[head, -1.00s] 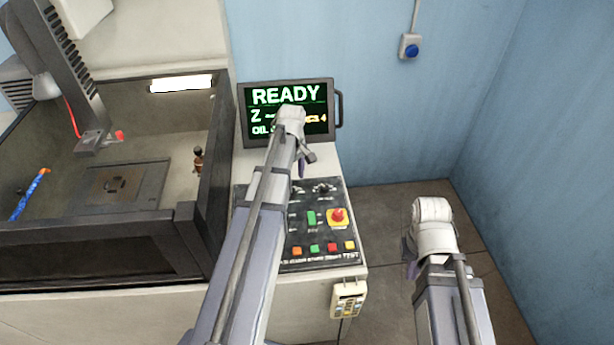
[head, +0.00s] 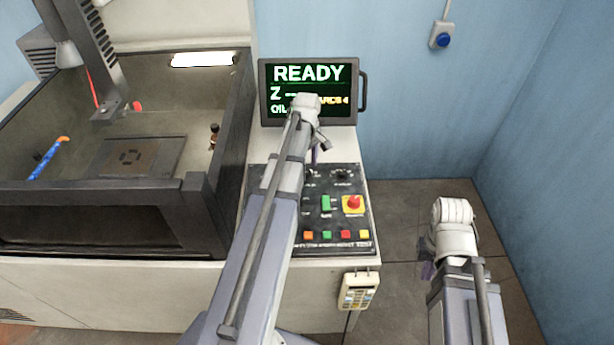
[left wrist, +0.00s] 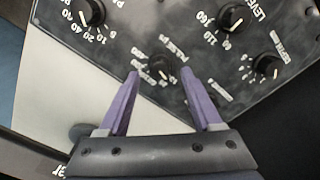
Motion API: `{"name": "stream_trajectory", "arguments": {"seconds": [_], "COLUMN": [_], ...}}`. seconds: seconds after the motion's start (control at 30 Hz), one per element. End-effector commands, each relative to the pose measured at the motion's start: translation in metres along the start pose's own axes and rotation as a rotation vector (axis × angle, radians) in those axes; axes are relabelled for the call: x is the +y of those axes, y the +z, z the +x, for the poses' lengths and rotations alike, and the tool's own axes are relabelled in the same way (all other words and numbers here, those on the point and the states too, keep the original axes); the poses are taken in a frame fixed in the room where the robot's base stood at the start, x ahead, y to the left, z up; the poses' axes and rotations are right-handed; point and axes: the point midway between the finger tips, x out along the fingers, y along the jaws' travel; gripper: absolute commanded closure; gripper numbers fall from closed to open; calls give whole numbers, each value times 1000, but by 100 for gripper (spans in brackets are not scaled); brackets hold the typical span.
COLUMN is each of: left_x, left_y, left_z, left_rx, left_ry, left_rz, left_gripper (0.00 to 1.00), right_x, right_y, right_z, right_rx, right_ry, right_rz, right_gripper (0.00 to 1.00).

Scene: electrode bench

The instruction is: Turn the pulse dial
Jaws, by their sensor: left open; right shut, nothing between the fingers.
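The control panel (head: 335,245) slopes below the READY screen, and my left arm covers its left part in the head view. In the left wrist view a small black dial (left wrist: 160,66) with a white pointer lies between the fingertips of my left gripper (left wrist: 160,75).
Other dials surround it: a large one at upper left (left wrist: 86,13), one at upper right (left wrist: 230,18) and one at right (left wrist: 267,66). A red stop button (head: 353,203) and several coloured buttons sit lower on the panel. A tank (head: 120,200) stands left.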

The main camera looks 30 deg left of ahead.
Motion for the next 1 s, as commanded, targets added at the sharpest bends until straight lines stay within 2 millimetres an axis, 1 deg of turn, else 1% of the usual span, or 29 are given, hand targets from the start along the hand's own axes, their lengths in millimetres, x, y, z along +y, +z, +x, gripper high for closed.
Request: {"name": "stream_trajectory", "arguments": {"seconds": [0.03, 0.13, 0.27, 0.5, 0.57, 1.0], "left_x": [0, 0, 0, 0, 0, 0], "left_y": [0, 0, 0, 0, 0, 0], "left_z": [13, 22, 25, 24, 24, 24], "left_rx": [0, 0, 0, 0, 0, 0], "left_ry": [0, 0, 0, 0, 0, 0], "left_rz": [0, 0, 0, 0, 0, 0], "left_gripper": [34, 34, 34, 34, 40, 89], "right_x": [-1, -2, -2, -2, -2, -2], "right_y": [-1, -1, -2, -1, -1, -1], "right_z": [13, 21, 25, 24, 24, 24], "right_rx": [0, 0, 0, 0, 0, 0], "right_ry": [0, 0, 0, 0, 0, 0], "right_rz": [0, 1, 1, 1, 1, 1], "right_gripper": [100, 100, 100, 100, 100, 100]}}
